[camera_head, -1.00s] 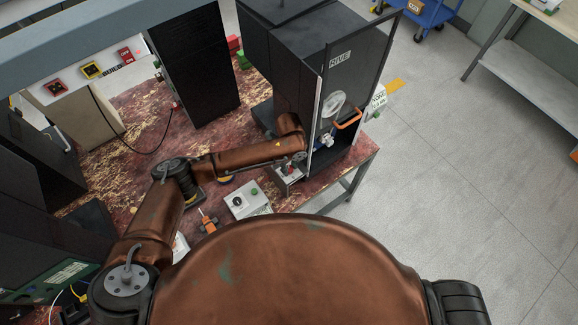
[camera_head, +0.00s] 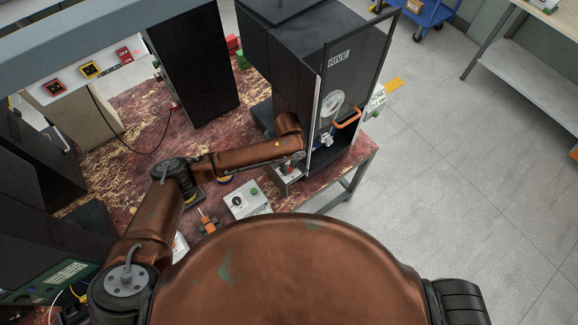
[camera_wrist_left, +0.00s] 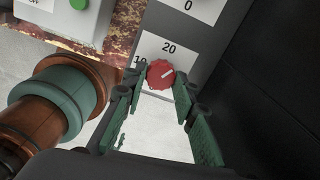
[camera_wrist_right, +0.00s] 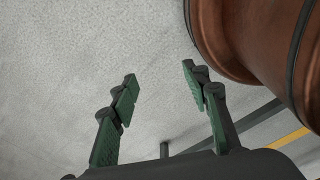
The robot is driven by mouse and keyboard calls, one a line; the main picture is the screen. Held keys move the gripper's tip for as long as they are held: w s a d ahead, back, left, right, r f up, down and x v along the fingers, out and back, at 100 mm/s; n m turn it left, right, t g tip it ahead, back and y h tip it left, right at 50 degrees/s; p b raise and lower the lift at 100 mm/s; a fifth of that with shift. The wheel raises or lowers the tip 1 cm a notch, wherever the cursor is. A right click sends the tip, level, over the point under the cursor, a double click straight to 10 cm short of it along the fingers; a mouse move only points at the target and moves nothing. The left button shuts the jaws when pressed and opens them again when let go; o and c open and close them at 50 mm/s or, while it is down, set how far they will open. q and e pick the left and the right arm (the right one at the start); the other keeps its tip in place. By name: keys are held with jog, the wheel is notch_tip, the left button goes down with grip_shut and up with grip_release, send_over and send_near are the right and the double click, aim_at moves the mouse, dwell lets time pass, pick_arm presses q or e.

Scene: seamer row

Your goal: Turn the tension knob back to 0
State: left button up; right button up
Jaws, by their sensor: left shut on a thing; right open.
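The red tension knob (camera_wrist_left: 160,74) shows in the left wrist view, on a white scale plate (camera_wrist_left: 178,50) marked 20 above it and 10 at its left. A pale pointer line on the knob slants toward the upper right. My left gripper (camera_wrist_left: 159,82) is shut on the knob, one finger at each side. In the head view my left arm reaches to the front of the black machine (camera_head: 290,75), and its fingers are hard to make out. My right gripper (camera_wrist_right: 160,74) is open and empty above the pale floor; it is not in the head view.
Another plate with a 0 (camera_wrist_left: 205,8) sits above the scale. A grey box with a black dial (camera_head: 240,200) and an orange-and-black item (camera_head: 208,221) lie on the worn red bench (camera_head: 150,120). An open dark-framed door with an orange handle (camera_head: 347,120) stands right of my left arm.

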pick_arm(q)
jog(key=shift+w+a, duration=0.2)
jog(key=shift+a, duration=0.15)
jog(key=o, duration=1.1)
jog(key=shift+f, duration=0.1)
jog(key=shift+s+d, duration=0.1)
jog(key=shift+d, duration=0.1)
notch_tip(320, 180, up, 12)
jog(key=shift+r, duration=0.1)
pick_arm(e)
jog(key=shift+w+a, duration=0.15)
jog(key=shift+w, duration=0.55)
